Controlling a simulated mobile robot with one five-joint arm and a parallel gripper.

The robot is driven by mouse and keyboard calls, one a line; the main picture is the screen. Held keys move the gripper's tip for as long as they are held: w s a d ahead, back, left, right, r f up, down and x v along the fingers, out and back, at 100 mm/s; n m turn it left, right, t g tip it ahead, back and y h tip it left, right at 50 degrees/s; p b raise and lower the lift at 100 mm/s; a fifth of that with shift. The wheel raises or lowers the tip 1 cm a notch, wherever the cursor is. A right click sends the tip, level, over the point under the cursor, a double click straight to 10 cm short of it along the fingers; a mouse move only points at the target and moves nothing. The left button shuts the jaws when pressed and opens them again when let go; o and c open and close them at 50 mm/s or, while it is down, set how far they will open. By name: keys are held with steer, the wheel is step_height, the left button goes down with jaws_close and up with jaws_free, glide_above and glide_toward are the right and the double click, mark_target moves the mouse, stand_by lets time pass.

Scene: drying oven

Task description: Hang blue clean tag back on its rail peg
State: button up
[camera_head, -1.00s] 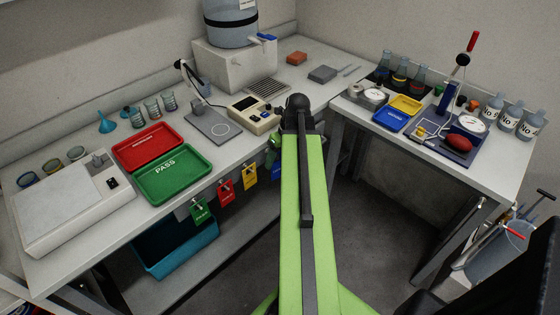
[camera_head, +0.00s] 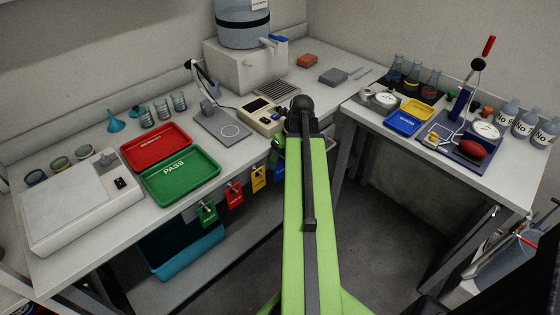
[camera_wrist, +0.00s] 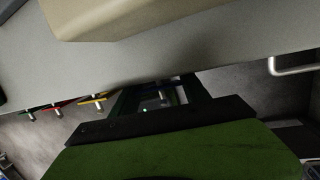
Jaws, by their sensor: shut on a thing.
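The blue tag (camera_head: 276,172) shows as a small blue patch at the left edge of my green arm in the head view, right of the yellow tag. Most of it is hidden by the arm. My gripper is mostly behind the arm there; in the wrist view its dark jaws (camera_wrist: 160,97) are shut, below the bench's front edge. The tag between them cannot be made out clearly. Green (camera_head: 208,213), red (camera_head: 235,195) and yellow (camera_head: 259,178) tags hang on pegs along the bench front; their pegs also show left of the jaws in the wrist view.
The bench (camera_head: 75,240) carries a red tray (camera_head: 155,147), a green PASS tray (camera_head: 180,178) and a beige device (camera_head: 258,117) near my arm. A teal bin (camera_head: 185,250) stands below. A second table (camera_head: 480,170) is at right; floor between is clear.

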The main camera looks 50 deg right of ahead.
steer(key=o, duration=1.4)
steer(key=shift+c, duration=0.2)
steer(key=shift+r, duration=0.2)
steer(key=p+v, duration=1.6)
steer(key=v, duration=0.1)
steer(key=shift+p, duration=0.4)
